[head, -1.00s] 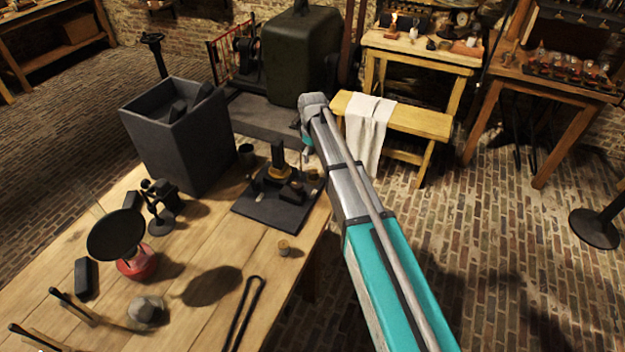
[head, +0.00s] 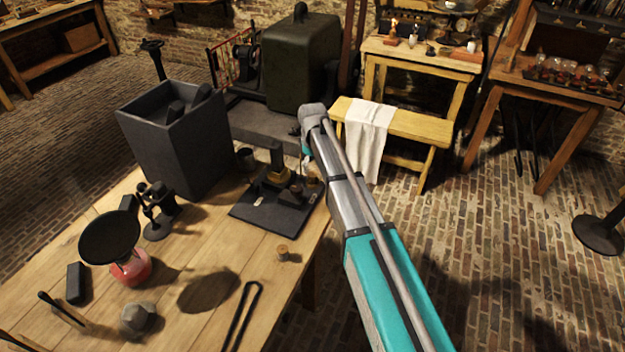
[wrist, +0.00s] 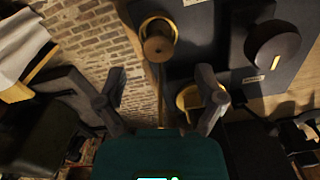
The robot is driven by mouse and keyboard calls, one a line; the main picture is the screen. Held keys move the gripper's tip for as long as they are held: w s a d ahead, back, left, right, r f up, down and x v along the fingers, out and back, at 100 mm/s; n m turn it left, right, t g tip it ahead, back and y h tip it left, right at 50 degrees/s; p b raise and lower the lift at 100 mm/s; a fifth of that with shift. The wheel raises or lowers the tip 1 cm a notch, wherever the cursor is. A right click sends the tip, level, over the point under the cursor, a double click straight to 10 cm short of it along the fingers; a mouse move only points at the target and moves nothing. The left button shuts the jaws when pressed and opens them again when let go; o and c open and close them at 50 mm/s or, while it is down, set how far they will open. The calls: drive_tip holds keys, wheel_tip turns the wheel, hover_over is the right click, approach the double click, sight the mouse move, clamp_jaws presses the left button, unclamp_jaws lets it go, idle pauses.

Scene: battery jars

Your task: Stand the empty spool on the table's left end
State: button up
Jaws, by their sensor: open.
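A small brown, round-topped piece with a pale golden rim, likely the spool (wrist: 158,42), shows in the wrist view at the edge of the dark board (wrist: 190,25). In the head view a small brown piece (head: 313,172) stands near the board's right corner; I cannot be sure it is the same one. My gripper (wrist: 160,92) is open and empty above the board's edge, its fingers apart with the brown piece beyond them. A brass-coloured round part (wrist: 188,97) lies partly hidden behind the right finger. The wooden table (head: 205,245) runs to the left.
On the table are a grey bin (head: 172,135), a black pan on a red burner (head: 110,238), a black clamp-like stand (head: 155,205), a small cork-like piece (head: 283,253) and black tongs (head: 240,318). A bench with a white towel (head: 368,140) stands behind my arm.

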sight(313, 174)
drive_tip(key=shift+w+f+b, duration=0.1)
drive_tip(key=shift+f+b, duration=2.35)
drive_tip(key=shift+f, duration=0.15)
drive_tip(key=c, duration=1.1)
drive_tip(key=shift+r, duration=0.2)
wheel_tip(313, 174, up, 2)
drive_tip(key=shift+p, duration=1.2)
drive_tip(key=s+d+r+p, duration=0.4)
drive_tip(key=s+r+p, duration=0.6)
drive_tip(key=s, duration=0.3)
drive_tip(key=shift+s+r+p, duration=0.2)
drive_tip(key=shift+r+p, duration=0.1)
drive_tip(key=shift+r, duration=0.05)
